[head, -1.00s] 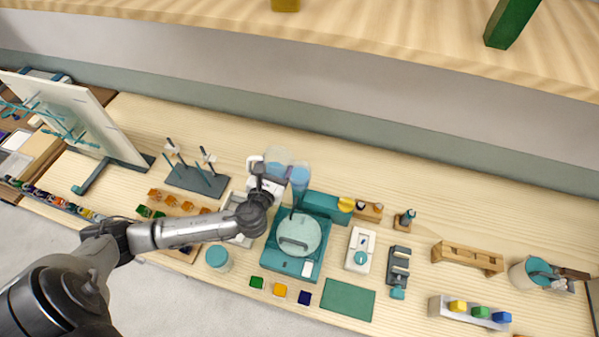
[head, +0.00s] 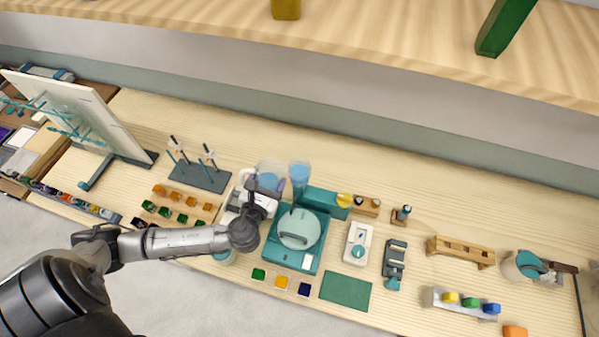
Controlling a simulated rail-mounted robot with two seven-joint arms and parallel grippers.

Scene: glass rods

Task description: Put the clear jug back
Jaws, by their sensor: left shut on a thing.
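The clear jug (head: 271,173) is a see-through, faintly bluish vessel in the head view, near the middle of the bench. My left gripper (head: 259,189) is shut on it at its near side, and the fingers and wrist hide part of it. I cannot tell whether its base touches the bench. A second clear vessel with blue contents (head: 299,174) stands just right of it. My right gripper is not in view.
A teal machine with a round pale-teal top (head: 299,229) is close to the right of my left wrist. A dark stand with upright rods (head: 201,178) is to the left, with a wooden rack of coloured pieces (head: 182,205) nearer. The back of the bench is clear.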

